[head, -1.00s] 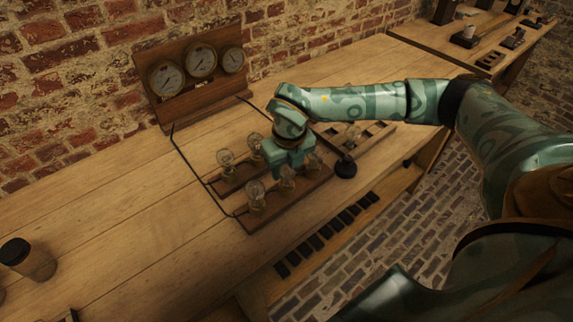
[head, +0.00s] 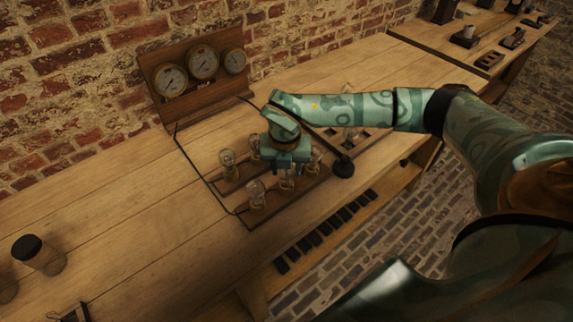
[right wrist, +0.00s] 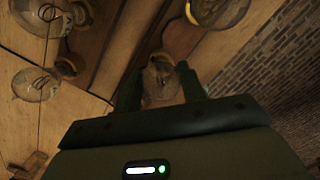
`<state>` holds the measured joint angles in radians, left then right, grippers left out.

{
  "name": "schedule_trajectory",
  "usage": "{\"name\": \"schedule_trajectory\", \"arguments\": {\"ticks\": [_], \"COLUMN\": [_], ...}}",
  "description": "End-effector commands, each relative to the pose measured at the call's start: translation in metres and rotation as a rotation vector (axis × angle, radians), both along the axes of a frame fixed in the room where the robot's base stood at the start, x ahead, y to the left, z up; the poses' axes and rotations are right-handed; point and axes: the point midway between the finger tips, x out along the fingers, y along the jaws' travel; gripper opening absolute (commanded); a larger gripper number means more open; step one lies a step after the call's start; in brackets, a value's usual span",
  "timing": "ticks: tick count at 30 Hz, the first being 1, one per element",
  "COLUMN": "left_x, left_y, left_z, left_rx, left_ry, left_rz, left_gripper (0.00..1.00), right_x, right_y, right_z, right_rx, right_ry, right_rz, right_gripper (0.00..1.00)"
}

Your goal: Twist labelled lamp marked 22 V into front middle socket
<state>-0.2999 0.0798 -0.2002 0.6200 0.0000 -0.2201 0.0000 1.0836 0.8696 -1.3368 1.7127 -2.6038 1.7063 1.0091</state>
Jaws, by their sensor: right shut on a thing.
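My right gripper (head: 287,174) reaches down over the front row of a dark wooden socket board (head: 274,213). Its fingers are shut around a clear glass lamp (head: 287,183), at the front middle position. In the right wrist view this lamp (right wrist: 160,82) sits between the two fingers. No voltage label is readable. A front left lamp (head: 256,194) stands beside it, and a front right lamp (head: 313,160) is close to the fingers. My left gripper is out of view.
A back left lamp (head: 228,164) stands behind on the board. A gauge panel (head: 203,85) with three dials stands by the brick wall, with black wires to the board. A dark round knob (head: 343,166) is right of the board. A black-lidded jar (head: 38,254) stands at left.

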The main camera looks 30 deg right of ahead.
Motion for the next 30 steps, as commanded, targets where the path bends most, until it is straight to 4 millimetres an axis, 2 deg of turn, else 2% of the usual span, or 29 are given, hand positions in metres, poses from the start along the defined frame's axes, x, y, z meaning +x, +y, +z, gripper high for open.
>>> {"name": "schedule_trajectory", "arguments": {"ticks": [7, 18, 21, 30], "left_x": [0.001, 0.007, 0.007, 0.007], "left_y": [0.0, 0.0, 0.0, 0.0], "left_z": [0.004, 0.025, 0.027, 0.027], "left_rx": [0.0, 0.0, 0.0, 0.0], "left_ry": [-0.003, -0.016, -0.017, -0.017], "left_rz": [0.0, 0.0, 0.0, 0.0], "left_gripper": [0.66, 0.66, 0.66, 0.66], "right_x": [0.0, -0.001, -0.001, -0.001], "right_y": [0.0, 0.0, -0.001, -0.001], "right_z": [0.001, 0.001, 0.0, -0.001], "right_rx": [0.0, -0.001, -0.002, -0.002], "right_ry": [0.001, 0.002, 0.003, 0.001], "right_rz": [-0.05, -0.471, -0.536, -0.558], "right_gripper": [0.14, 0.14, 0.14, 0.14]}}
